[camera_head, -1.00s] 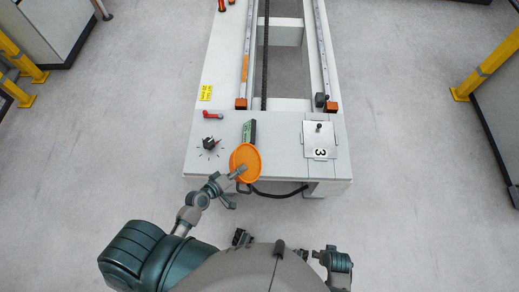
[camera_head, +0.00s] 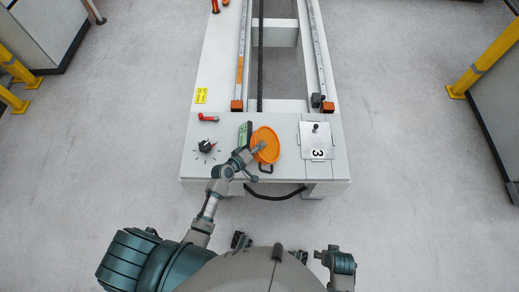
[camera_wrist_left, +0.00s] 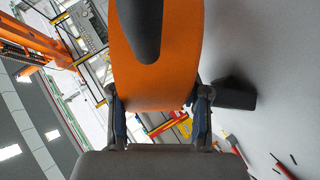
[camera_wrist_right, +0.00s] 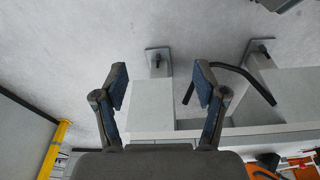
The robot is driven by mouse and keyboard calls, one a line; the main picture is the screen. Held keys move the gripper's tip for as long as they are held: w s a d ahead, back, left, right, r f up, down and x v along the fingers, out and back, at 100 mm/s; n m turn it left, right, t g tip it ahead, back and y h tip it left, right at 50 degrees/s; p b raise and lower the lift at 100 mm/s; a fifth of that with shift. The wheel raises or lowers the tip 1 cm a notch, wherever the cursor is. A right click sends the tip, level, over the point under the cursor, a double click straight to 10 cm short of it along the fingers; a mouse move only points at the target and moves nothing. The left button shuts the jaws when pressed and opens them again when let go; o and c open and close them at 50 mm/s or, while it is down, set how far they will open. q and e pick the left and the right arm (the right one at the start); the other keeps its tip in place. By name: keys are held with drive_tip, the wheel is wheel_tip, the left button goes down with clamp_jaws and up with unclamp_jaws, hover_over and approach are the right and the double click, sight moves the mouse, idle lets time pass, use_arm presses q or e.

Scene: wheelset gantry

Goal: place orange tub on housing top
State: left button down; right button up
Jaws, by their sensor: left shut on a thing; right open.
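The round orange tub (camera_head: 267,138) is over the front part of the white housing top (camera_head: 285,165), left of the plate marked 3. My left gripper (camera_head: 257,150) is shut on the tub at its near left side. In the left wrist view the tub's orange wall (camera_wrist_left: 155,75) fills the space between the fingers, with a dark handle across it. Whether the tub touches the housing top is hard to tell. My right gripper (camera_wrist_right: 160,88) is open and empty, below and in front of the housing.
A green display (camera_head: 245,134) is close to the tub's left. A black dial (camera_head: 206,146) and a red lever (camera_head: 208,118) are farther left. The numbered plate (camera_head: 316,140) with a knob is on the right. Two rails with orange end blocks (camera_head: 236,106) run behind.

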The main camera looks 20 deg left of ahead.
use_arm(q)
drive_tip(key=f, duration=0.1)
drive_tip(key=f+b, duration=0.1)
drive_tip(key=w, duration=0.1)
drive_tip(key=shift+d+f, duration=0.25)
drive_tip(key=shift+f, duration=0.3)
drive_tip(key=shift+s+d, duration=0.1)
drive_tip(key=shift+s, duration=0.05)
use_arm(e)
drive_tip(key=r, duration=0.2)
drive_tip(key=s+r, duration=0.1)
drive_tip(key=shift+r, duration=0.4)
use_arm(q)
drive_tip(key=c, duration=0.5)
unclamp_jaws()
drive_tip(key=shift+f, duration=0.2)
drive_tip(key=shift+c, duration=0.2)
use_arm(e)
drive_tip(key=shift+w+f, duration=0.1)
use_arm(q)
drive_tip(key=shift+r, duration=0.1)
